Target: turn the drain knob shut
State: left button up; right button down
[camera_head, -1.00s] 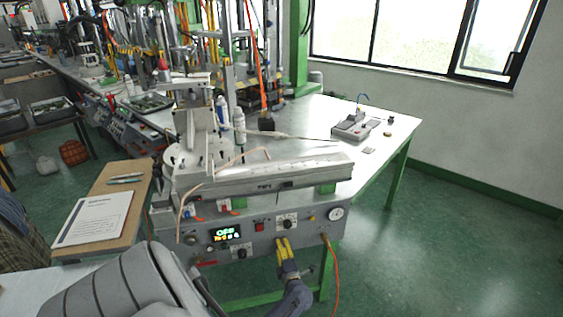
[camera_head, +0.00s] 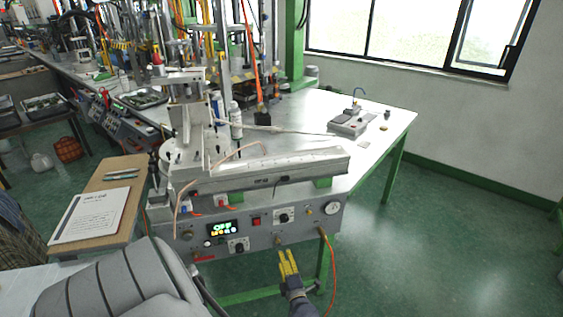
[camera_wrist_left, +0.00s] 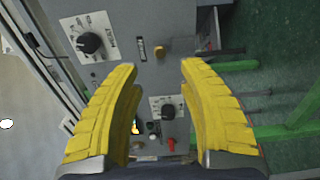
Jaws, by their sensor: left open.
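My left gripper (camera_head: 288,264) is open and empty, with yellow fingers, just in front of and below the grey control panel (camera_head: 262,235). A brass knob (camera_head: 278,241) projects from the panel's lower edge just above the fingertips. In the left wrist view this brass knob (camera_wrist_left: 159,50) shows beyond and between the open fingers (camera_wrist_left: 160,75), apart from them. An upper black dial (camera_head: 284,216) and a lower black dial (camera_head: 238,246) sit on the panel; both show in the wrist view. Labels are too small to read, so I cannot confirm which is the drain knob. My right gripper is not in view.
A pressure gauge (camera_head: 332,208) and an orange hose (camera_head: 331,262) are at the panel's right end. A lit display (camera_head: 223,227) and red switch (camera_head: 256,222) are on the panel. Floor to the right is clear.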

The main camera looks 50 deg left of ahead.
pick_arm(q)
jog(key=shift+v, duration=1.25)
